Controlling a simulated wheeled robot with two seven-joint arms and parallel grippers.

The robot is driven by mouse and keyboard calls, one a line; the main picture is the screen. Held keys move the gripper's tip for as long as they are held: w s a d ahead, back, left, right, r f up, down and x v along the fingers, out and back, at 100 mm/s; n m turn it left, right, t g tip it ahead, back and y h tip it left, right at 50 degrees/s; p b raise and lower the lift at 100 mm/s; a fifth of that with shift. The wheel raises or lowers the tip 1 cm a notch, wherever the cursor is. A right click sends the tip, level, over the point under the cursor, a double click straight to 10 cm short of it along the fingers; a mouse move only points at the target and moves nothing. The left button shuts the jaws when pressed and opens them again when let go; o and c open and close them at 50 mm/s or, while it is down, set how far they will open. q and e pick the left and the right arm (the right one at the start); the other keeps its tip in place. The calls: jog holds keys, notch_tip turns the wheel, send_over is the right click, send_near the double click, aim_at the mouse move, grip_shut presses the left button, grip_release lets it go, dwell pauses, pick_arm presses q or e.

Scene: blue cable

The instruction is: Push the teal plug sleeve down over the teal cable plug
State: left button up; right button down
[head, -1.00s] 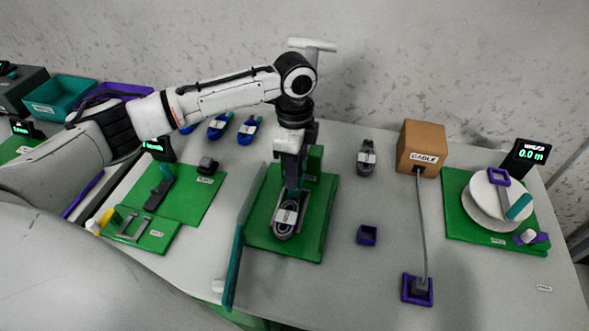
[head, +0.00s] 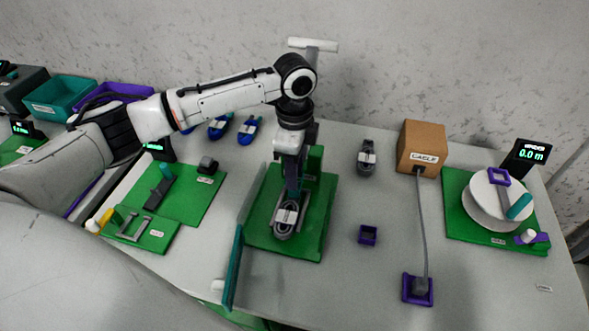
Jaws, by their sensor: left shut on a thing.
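My left gripper (head: 290,192) points straight down over the green board (head: 312,236) in the middle of the table. It is shut on a grey coiled cable (head: 284,229) with a white label, which lies at or just above the board. The fingers hide part of the coil. I cannot make out a teal plug sleeve or a teal cable plug; they may be hidden or too small to tell. My right gripper is not in view.
A teal upright panel (head: 233,268) stands left of the board. Right of it are a small purple square holder (head: 368,235), a purple socket (head: 417,290), a cardboard cable box (head: 422,150) and a white reel (head: 482,205). Bare table lies between them.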

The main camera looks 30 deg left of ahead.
pick_arm(q)
jog(key=shift+f, duration=1.05)
dwell(0.4)
jog(key=o, duration=1.1)
jog(key=shift+r, duration=0.1)
notch_tip(320, 180, up, 8)
dwell(0.3)
dwell(0.4)
